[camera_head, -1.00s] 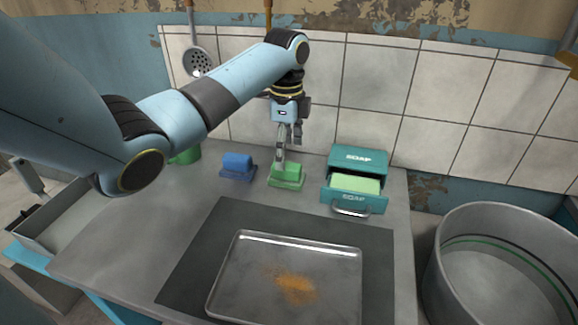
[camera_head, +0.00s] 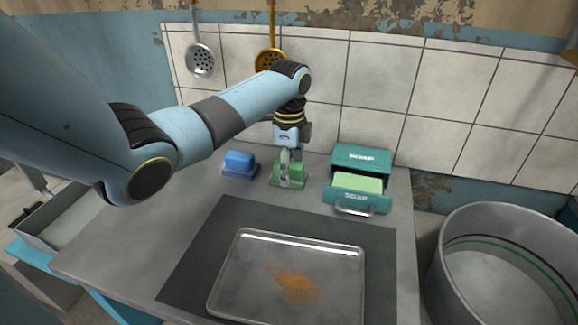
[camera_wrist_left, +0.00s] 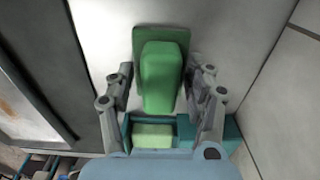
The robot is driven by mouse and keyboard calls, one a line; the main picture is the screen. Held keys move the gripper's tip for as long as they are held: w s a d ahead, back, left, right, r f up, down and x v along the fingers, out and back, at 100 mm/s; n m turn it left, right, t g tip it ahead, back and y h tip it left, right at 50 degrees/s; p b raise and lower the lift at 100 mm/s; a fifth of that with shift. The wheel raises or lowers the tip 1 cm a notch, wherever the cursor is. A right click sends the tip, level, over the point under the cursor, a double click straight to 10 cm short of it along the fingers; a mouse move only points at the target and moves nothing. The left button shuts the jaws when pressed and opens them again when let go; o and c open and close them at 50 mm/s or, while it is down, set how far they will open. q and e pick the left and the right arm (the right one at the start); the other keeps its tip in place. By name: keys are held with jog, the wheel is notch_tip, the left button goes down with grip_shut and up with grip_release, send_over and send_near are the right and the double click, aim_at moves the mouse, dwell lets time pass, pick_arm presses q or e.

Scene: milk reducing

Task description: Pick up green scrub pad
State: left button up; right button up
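The green scrub pad (camera_head: 298,171), a flat base with a raised block handle, lies on the counter between a blue scrub pad and a teal soap box. It also shows in the left wrist view (camera_wrist_left: 161,78), upright in the middle. My left gripper (camera_head: 289,176) is down at the green pad. In the left wrist view its fingers (camera_wrist_left: 160,84) stand open on either side of the handle, with a gap on both sides. The fingers partly cover the pad in the head view. My right gripper is not in view.
The blue scrub pad (camera_head: 239,164) sits to the left. The soap box (camera_head: 361,158) with its open drawer (camera_head: 351,198) holding green soap is close on the right. A metal tray (camera_head: 240,238) with orange crumbs lies in front on a dark mat. The tiled wall (camera_head: 375,80) stands behind.

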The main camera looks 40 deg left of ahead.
aim_at(294, 164)
pick_arm(q)
jog(key=c, duration=0.5)
jog(key=shift+r, duration=0.45)
jog(key=r, duration=0.3)
jog(key=shift+w+d+r, duration=0.35)
jog(key=shift+d+r, duration=0.05)
jog(key=w+d+r, duration=0.5)
jog(key=d+r, duration=0.1)
jog(key=d, duration=0.3)
jog(key=shift+w+r+b, duration=0.15)
jog(key=shift+w+b, duration=0.15)
